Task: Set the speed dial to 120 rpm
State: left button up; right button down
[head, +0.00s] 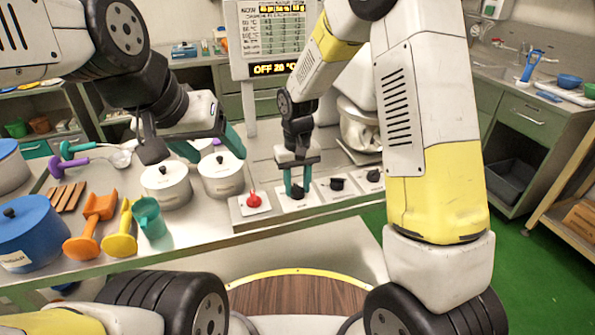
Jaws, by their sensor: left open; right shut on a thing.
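A row of controls sits on a panel (265,214) along the front edge of the steel counter. From left to right it has a red knob (254,199), then black dials on white plates. My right gripper (298,187) points down and is shut on the black dial (298,194) just right of the red knob. Two more black dials, a middle one (337,184) and a far-right one (373,175), are free. The plate labels are too small to read. My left gripper (208,148) is open and empty above the white pots.
A display (276,69) behind reads "OFF 20 °C" below a chart. Two lidded white pots, left (167,188) and right (221,177), stand left of the panel. Orange (90,225), yellow (121,235) and teal (149,218) scoops and a blue pot (32,240) lie further left.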

aim_at(298, 187)
dwell(0.4)
jog(key=c, duration=0.9)
grip_release()
jog(key=shift+r, duration=3.95)
jog(key=shift+r, duration=0.1)
jog(key=s+d+r+m+t+y, duration=0.2)
jog(key=s+d+r+t, duration=0.1)
jog(key=s+d+r, duration=0.75)
jog(key=s+d+r+t, duration=0.1)
jog(key=s, duration=0.2)
jog(key=s+d+r+t, duration=0.1)
jog(key=s+r, duration=0.1)
jog(key=s, duration=0.1)
jog(key=s+d+r+m+t, duration=0.1)
jog(key=s+r, duration=0.1)
jog(key=s, duration=0.1)
jog(key=shift+d, duration=0.4)
